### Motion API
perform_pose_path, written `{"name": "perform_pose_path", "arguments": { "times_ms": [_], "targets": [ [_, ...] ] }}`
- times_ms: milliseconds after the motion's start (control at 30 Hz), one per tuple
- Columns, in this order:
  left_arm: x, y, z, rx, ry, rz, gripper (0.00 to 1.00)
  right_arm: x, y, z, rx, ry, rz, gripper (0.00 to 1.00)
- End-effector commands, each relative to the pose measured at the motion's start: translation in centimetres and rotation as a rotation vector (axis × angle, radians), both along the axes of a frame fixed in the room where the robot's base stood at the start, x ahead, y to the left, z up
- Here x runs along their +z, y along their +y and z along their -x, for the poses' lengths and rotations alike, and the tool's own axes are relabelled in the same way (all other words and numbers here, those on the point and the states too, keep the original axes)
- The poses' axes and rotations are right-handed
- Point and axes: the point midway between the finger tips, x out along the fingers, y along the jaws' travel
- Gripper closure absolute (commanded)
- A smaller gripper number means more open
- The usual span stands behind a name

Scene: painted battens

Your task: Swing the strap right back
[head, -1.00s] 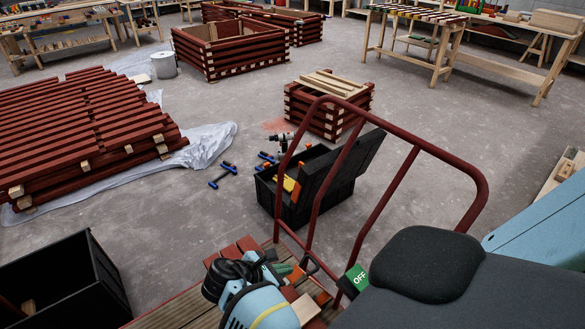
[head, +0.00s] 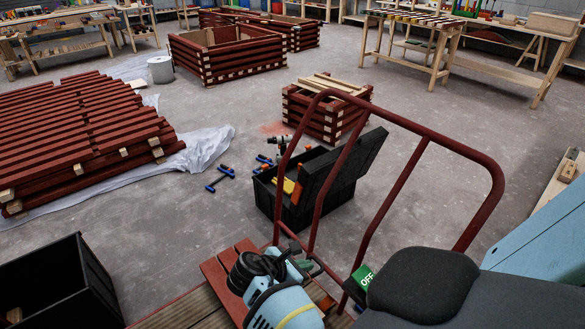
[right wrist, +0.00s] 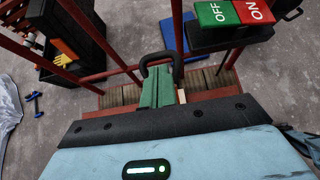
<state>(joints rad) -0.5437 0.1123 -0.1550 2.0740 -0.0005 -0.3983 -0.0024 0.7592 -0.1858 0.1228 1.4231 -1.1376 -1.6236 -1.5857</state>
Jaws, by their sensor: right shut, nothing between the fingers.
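A black loop (right wrist: 161,66) stands at the fingertips of my right gripper in the right wrist view. It may be the strap, but I cannot tell for sure, nor whether the fingers touch it. My right gripper (right wrist: 157,80) has green fingers, shut with nothing between them, over reddish boards. In the head view my right gripper (head: 304,264) is low beside the red tube rail, partly hidden by my pale blue wrist. My left gripper is not in view.
The red tube rail (head: 408,116) rises close to my right arm. A box with green OFF and red ON buttons (right wrist: 234,14) sits near the gripper. An open black toolbox (head: 290,206) stands beyond.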

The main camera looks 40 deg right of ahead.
Motion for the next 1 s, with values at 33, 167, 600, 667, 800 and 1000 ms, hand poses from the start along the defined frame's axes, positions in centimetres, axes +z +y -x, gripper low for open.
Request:
{"name": "perform_pose_path", "arguments": {
  "times_ms": [33,167,600,667,800,1000],
  "targets": [
    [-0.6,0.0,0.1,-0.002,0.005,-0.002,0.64,-0.6,-0.4,0.1,-0.001,0.001,0.001,1.00],
    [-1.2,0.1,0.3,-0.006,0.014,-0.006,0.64,-0.9,-1.0,0.1,0.000,0.000,0.000,1.00],
    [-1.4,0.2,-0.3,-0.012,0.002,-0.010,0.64,-0.9,-1.4,0.1,0.000,-0.002,-0.001,1.00],
    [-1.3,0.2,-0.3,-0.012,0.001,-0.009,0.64,-0.9,-1.4,0.1,0.000,-0.002,-0.001,1.00],
    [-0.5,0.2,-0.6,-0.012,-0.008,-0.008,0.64,-0.7,-2.0,0.2,0.001,-0.001,-0.012,1.00],
    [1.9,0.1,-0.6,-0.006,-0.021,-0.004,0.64,-0.2,-3.9,0.3,0.004,-0.003,-0.059,1.00]
  ]
}}
